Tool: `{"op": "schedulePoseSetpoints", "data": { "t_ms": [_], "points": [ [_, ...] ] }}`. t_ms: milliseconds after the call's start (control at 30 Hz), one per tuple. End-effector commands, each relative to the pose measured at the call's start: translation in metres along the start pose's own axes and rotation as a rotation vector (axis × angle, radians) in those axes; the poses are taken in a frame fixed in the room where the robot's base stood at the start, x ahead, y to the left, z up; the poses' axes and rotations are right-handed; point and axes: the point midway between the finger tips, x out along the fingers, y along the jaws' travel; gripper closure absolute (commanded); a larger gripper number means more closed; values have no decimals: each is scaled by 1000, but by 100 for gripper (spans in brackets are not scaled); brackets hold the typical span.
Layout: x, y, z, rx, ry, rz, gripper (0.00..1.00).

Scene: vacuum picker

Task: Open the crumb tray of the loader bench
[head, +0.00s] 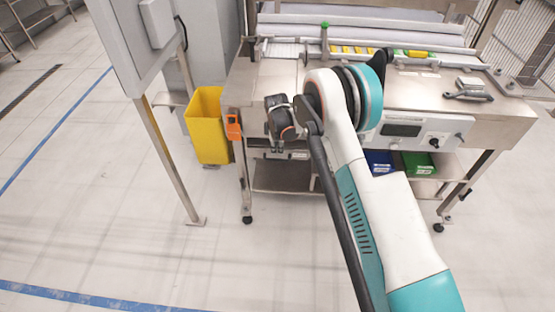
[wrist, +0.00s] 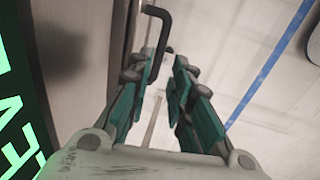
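The steel loader bench (head: 285,78) stands ahead. My gripper (head: 277,149) points down at the bench's front left, beside a low front panel with a pale label (head: 299,156), which may be the crumb tray's front; my arm hides part of it. In the wrist view a dark bent bar handle (wrist: 158,13) reaches in from the top, its lower end running down between my gripper's teal fingers (wrist: 163,75). The fingers are apart, with a gap showing. The bar lies close to the left finger; I cannot tell whether they touch. The tray's body is not clearly visible.
An orange box (head: 233,124) is on the bench's left corner, with a yellow bin (head: 208,126) left of it. A grey cabinet on legs (head: 128,38) stands further left. Blue (head: 378,161) and green (head: 418,163) bins sit under the bench. The floor in front is clear.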

Motion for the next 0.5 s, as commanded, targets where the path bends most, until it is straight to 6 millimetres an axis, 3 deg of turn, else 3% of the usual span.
{"op": "schedulePoseSetpoints", "data": {
  "t_ms": [33, 200, 500],
  "points": [
    [14, 0, 0, 0, 0, 0, 80],
    [45, 0, 0, 1, 0, 0, 80],
    [74, 0, 0, 1, 0, 0, 80]
  ]
}}
